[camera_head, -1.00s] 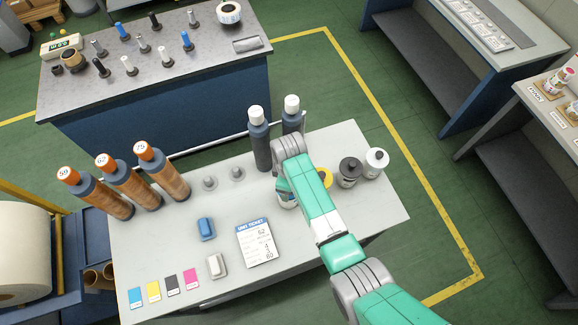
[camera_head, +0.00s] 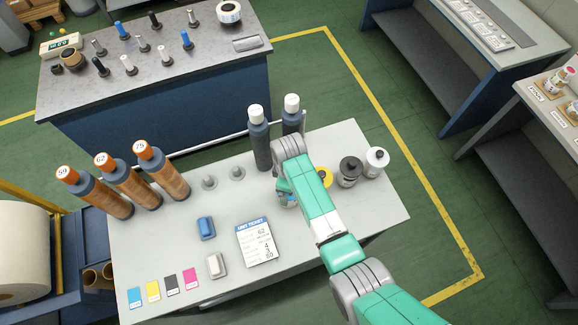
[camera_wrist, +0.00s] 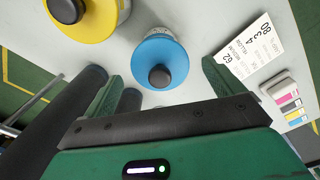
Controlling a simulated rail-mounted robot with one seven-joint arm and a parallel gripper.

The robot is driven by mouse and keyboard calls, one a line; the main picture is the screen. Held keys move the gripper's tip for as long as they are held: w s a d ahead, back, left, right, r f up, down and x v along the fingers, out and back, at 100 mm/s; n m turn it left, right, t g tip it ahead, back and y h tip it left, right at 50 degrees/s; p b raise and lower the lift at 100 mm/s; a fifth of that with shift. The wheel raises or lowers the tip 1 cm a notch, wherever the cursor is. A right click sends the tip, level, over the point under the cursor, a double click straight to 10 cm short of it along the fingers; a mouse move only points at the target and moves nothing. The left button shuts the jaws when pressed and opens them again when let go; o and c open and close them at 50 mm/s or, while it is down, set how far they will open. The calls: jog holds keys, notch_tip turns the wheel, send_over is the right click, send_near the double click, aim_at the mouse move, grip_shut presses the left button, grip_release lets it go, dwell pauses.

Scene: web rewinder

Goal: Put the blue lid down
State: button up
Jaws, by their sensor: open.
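The blue lid (camera_wrist: 160,62), a round disc with a dark knob, sits on a white container, seen from above in the wrist view. My gripper (camera_wrist: 170,85) is open, with its green fingers spread to the left and right of the image and nothing between them. The lid lies ahead of the fingertips, and I see no contact. In the head view my gripper (camera_head: 285,192) is over the table beside the yellow-lidded container, and my arm hides most of the blue-lidded one.
The yellow lid (camera_wrist: 88,14) is close by on the left in the wrist view. Black-topped (camera_head: 349,170) and white-topped (camera_head: 375,162) containers stand to the right. Tall dark bottles (camera_head: 259,140) stand behind.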

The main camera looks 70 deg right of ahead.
notch_tip(320, 180, up, 13)
jog(key=shift+f, duration=0.1)
dwell(0.4)
jog(key=w+a+r+t+h, duration=0.2)
jog(key=w+a+r+t, duration=0.15)
jog(key=w+r, duration=0.55)
jog(key=w+a+r+t+h, duration=0.3)
jog(key=w+r+t, duration=0.1)
jog(key=w+r, duration=0.55)
jog(key=w+a+r+t, duration=0.2)
jog(key=a+r+t, duration=0.1)
jog(key=a+r, duration=0.4)
jog(key=w+a+r+t, duration=0.3)
jog(key=a+r+t, duration=0.1)
jog(key=r, duration=0.6)
jog(key=s+a+r+t+y, duration=0.2)
jog(key=s+a+r+t, duration=0.3)
jog(key=a+r, duration=0.5)
jog(key=s+a+r+t+y, duration=0.3)
jog(key=s+a+r+t, duration=0.2)
jog(key=a+r, duration=0.5)
notch_tip(320, 180, up, 5)
jog(key=shift+s+f+m, duration=0.1)
jog(key=shift+s+m, duration=0.2)
jog(key=shift+s, duration=0.9)
